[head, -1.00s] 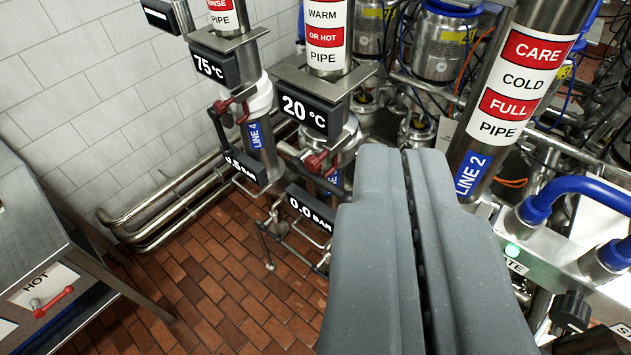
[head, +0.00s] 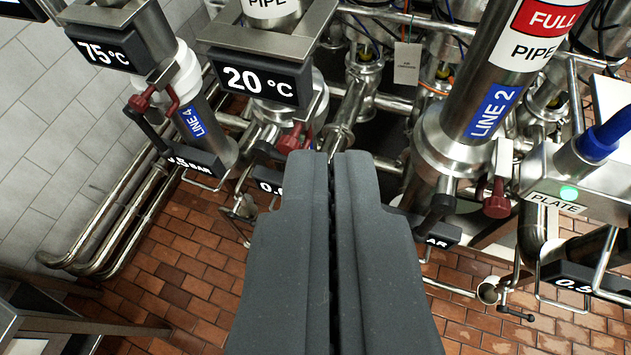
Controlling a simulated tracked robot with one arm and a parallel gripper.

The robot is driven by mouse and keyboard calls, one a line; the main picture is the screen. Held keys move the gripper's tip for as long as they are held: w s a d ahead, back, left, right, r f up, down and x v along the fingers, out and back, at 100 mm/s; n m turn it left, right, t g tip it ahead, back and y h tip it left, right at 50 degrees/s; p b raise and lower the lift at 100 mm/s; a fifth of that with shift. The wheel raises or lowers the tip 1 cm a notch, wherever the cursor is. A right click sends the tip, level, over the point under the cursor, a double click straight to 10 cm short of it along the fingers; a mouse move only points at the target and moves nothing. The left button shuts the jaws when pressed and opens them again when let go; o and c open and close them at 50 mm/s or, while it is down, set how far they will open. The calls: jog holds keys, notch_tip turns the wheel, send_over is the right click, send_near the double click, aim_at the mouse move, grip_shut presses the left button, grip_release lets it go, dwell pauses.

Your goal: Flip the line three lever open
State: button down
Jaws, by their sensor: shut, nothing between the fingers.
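The pipe with the 20 °C display (head: 262,82) stands between the LINE 4 pipe (head: 197,120) and the LINE 2 pipe (head: 482,95), so it appears to be line three; its line label is hidden. Its red lever hub (head: 292,139) shows just beyond my fingertips, with a dark arm (head: 266,151) at its left. The lever's full position is hard to tell, as my fingers cover part of the area. My gripper (head: 328,160) is shut and empty. Its tips appear just right of and below the red hub; contact cannot be told.
The LINE 4 lever (head: 150,125) is at left, and the LINE 2 red lever part (head: 497,200) is at right. Pressure boxes (head: 270,186) hang low near the pipes. A steel PLATE unit (head: 560,200) with a green light stands right. Brick floor (head: 190,260) is open at lower left.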

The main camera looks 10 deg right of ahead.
jog(key=w+a+f+m+g+h+p, duration=0.1)
jog(key=w+a+f, duration=0.1)
jog(key=w+f, duration=0.2)
jog(key=w+a+f+m+g+h+p, duration=0.1)
jog(key=w+f, duration=0.3)
jog(key=f, duration=0.6)
jog(key=shift+w+a+m+g+h+p, duration=0.15)
jog(key=shift+a+m+g+h+p, duration=0.2)
jog(key=shift+m+g+h+p, duration=0.35)
jog(key=shift+f, duration=0.1)
jog(key=s+a+f+p+x, duration=0.1)
jog(key=f+p+x, duration=0.1)
jog(key=x, duration=1)
jog(key=shift+d+f+p, duration=0.2)
jog(key=shift+f+p, duration=0.25)
jog(key=shift+p, duration=0.05)
jog(key=shift+w, duration=0.15)
